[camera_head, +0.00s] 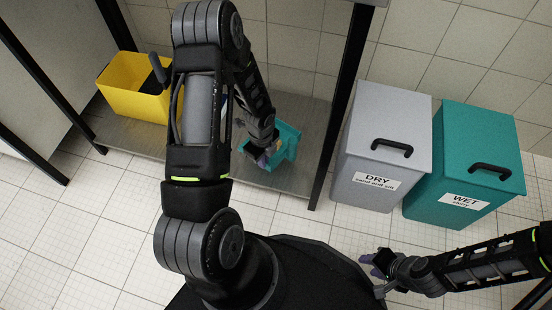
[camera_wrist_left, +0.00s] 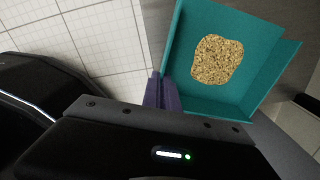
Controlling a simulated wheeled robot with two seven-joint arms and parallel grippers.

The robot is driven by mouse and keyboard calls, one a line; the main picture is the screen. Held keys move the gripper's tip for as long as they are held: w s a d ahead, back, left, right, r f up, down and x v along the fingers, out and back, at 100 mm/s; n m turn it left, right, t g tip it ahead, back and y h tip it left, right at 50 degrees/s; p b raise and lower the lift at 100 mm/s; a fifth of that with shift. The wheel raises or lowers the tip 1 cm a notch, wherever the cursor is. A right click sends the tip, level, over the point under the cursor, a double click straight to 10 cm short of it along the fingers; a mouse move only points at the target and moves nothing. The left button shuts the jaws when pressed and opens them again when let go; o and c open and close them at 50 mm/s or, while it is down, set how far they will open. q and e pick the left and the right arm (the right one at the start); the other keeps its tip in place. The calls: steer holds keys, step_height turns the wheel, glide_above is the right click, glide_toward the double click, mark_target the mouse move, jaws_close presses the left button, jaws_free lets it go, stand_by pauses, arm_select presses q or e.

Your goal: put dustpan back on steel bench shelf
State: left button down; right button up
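The teal dustpan (camera_head: 286,148) is at the front of the lower shelf (camera_head: 210,163) of the steel bench. In the left wrist view the dustpan (camera_wrist_left: 256,58) is close up, with a patch of tan grains (camera_wrist_left: 217,59) on its floor. My left gripper (camera_head: 264,157) reaches down to the dustpan's near left side. Its purple fingers (camera_wrist_left: 162,92) are close together against the dustpan's edge and look shut on it; the exact grip is partly hidden. Whether the dustpan rests on the shelf or is just above it is unclear. My right gripper (camera_head: 372,266) is empty, fingers apart, over the floor.
A yellow bin (camera_head: 133,88) stands on the shelf at left. A black bench leg (camera_head: 341,105) rises just right of the dustpan. A grey DRY bin (camera_head: 384,150) and a teal WET bin (camera_head: 470,160) stand on the floor to the right. Tiled floor in front is clear.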

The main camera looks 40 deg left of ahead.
arm_select(q)
step_height(320, 180, down, 6)
steer(key=b, duration=0.2)
steer(key=shift+f+b, duration=0.1)
steer(key=shift+b, duration=0.25)
steer(key=shift+f+b, duration=0.85)
steer(key=shift+f, duration=1)
steer(key=shift+f, duration=0.15)
steer(key=c, duration=1.6)
jaws_free()
steer(key=shift+c, duration=0.2)
